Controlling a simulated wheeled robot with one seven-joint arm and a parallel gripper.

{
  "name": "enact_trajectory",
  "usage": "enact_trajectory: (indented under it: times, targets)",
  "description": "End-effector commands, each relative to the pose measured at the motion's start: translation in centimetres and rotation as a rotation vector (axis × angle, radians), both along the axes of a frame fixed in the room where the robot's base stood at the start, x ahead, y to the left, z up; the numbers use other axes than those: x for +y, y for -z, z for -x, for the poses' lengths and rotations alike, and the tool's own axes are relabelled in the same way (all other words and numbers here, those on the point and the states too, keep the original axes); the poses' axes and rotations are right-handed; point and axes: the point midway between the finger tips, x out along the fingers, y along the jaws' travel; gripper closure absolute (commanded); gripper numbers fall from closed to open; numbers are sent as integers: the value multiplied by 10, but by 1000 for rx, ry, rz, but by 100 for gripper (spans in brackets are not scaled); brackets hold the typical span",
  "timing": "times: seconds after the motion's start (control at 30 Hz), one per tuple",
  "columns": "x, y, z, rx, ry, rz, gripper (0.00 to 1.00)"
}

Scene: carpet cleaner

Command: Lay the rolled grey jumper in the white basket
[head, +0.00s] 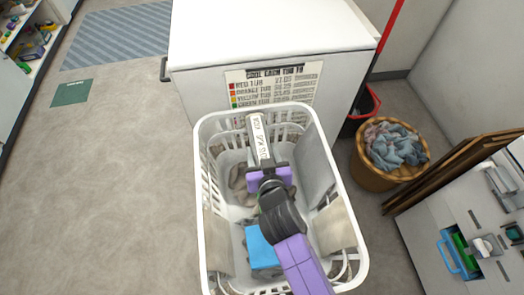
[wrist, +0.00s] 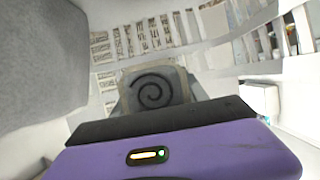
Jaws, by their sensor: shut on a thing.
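The white basket (head: 204,150) has slotted walls and stands in front of the white chest. My purple and black gripper (head: 268,170) reaches down inside it, near the far wall. In the wrist view my gripper (wrist: 155,112) is shut on the rolled grey jumper (wrist: 152,90), whose end shows as a dark spiral on a grey square face. The jumper is mostly hidden behind my gripper in the head view. I cannot tell whether it touches the basket floor.
A wicker basket of clothes (head: 372,176) stands to the right. A white chest (head: 270,35) is behind.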

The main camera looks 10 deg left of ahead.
Motion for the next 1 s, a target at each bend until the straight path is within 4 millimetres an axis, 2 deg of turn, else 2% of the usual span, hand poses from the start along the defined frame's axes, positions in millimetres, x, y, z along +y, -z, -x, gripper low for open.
enact_trajectory:
  times: [0.1, 0.13, 0.23, 0.27, 0.67, 1.0]
  targets:
    - [0, -1, 0, -1, 0, 0, 95]
    - [0, -1, 0, -1, 0, 0, 47]
    - [0, -1, 0, -1, 0, 0, 28]
    - [0, -1, 0, -1, 0, 0, 24]
    - [-2, -3, 6, 1, 0, 0, 24]
    - [-16, -23, 53, 0, 0, 0, 24]
